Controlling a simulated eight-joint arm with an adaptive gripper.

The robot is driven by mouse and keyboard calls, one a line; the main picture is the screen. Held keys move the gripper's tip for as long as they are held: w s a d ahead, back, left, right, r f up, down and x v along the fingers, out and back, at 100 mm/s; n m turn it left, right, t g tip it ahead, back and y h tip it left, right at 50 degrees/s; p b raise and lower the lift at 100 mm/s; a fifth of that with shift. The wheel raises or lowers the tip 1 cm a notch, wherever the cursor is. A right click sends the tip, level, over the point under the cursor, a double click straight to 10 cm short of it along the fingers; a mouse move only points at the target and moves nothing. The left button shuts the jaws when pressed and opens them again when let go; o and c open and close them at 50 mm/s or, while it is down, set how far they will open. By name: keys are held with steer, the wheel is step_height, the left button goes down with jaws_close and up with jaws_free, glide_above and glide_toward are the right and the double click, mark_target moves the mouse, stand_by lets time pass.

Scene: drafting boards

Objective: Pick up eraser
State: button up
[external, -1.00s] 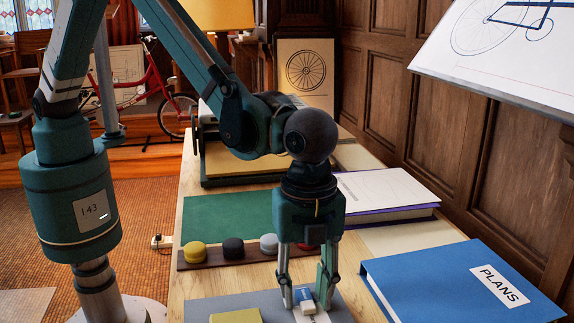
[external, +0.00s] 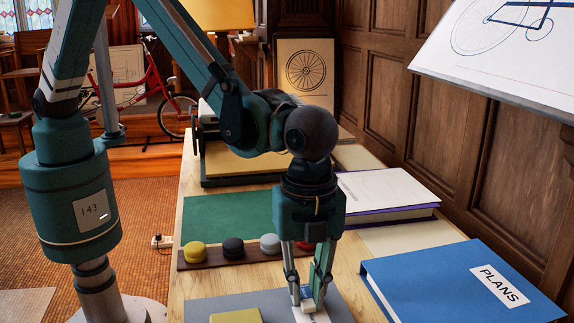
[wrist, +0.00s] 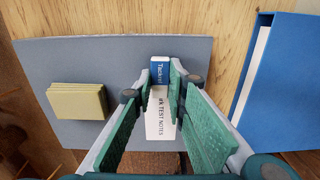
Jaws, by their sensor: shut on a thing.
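The eraser is a small block with a blue sleeve; it shows in the wrist view (wrist: 159,71) between the fingertips. It also shows, partly covered, in the external view (external: 305,293). My gripper (external: 307,299) points straight down and is shut on the eraser, one finger on each side; it also shows in the wrist view (wrist: 160,86). The eraser is low over the grey mat (wrist: 75,55), by a white slip printed with "TEST NOTES" (wrist: 160,120). I cannot tell whether it touches the surface below.
A yellow pad (wrist: 77,101) lies left on the mat. Behind are a rack with several round knobs (external: 233,248), a green sheet (external: 225,214) and a purple-edged book (external: 385,193).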

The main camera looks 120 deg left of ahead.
mark_target(306, 296)
step_height(306, 296, up, 10)
steer(key=p, duration=0.1)
steer(key=shift+f, duration=0.2)
